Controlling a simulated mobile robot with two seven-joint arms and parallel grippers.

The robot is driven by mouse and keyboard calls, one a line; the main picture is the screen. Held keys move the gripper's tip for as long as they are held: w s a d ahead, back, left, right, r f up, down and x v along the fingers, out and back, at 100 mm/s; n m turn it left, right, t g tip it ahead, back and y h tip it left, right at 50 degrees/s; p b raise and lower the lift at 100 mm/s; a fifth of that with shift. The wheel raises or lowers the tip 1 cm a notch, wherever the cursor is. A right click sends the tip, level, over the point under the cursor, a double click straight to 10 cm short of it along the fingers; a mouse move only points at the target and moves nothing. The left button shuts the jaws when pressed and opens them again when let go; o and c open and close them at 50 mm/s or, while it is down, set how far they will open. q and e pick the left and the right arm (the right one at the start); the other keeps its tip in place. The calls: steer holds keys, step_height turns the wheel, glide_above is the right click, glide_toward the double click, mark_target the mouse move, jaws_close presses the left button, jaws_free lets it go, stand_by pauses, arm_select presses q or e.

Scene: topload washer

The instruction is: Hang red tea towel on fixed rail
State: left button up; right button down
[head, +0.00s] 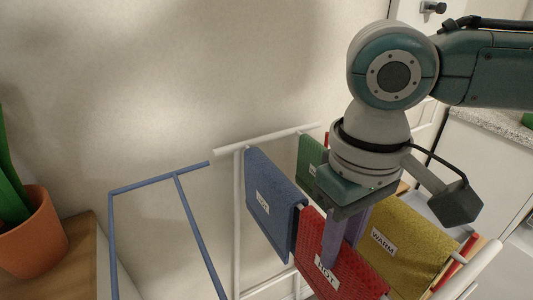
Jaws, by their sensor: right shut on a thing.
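The red tea towel (318,262), labelled HOT, shows at the lower centre, hanging with its lower part cut off by the picture edge. My right gripper (341,250) comes down from above, with its purple fingers shut on the red towel's upper edge. A white rack (239,205) stands against the wall, with a white bar across its top. The gripper hides part of the red towel and the rails behind it, so I cannot tell whether the towel touches a rail. My left gripper is not in view.
A blue towel (272,205), a green towel (311,158) and a yellow towel labelled WARM (402,243) hang close around the red one. A blue frame (150,183) stands left of the rack. A potted plant (35,235) is at far left, a counter (490,128) at right.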

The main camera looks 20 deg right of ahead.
steer(key=c, duration=0.6)
jaws_free()
step_height(320, 180, up, 10)
steer(key=shift+p, duration=0.85)
steer(key=s+a+f+n+t+y+p, duration=0.1)
steer(key=s+a+n+t+y+p, duration=0.3)
steer(key=a, duration=0.6)
steer(key=s+d+m+h+p, duration=0.3)
steer(key=s+d+h, duration=0.1)
steer(key=s+d, duration=0.5)
steer(key=r+p, duration=3.7)
steer(key=shift+w+r, duration=0.1)
steer(key=shift+w, duration=0.25)
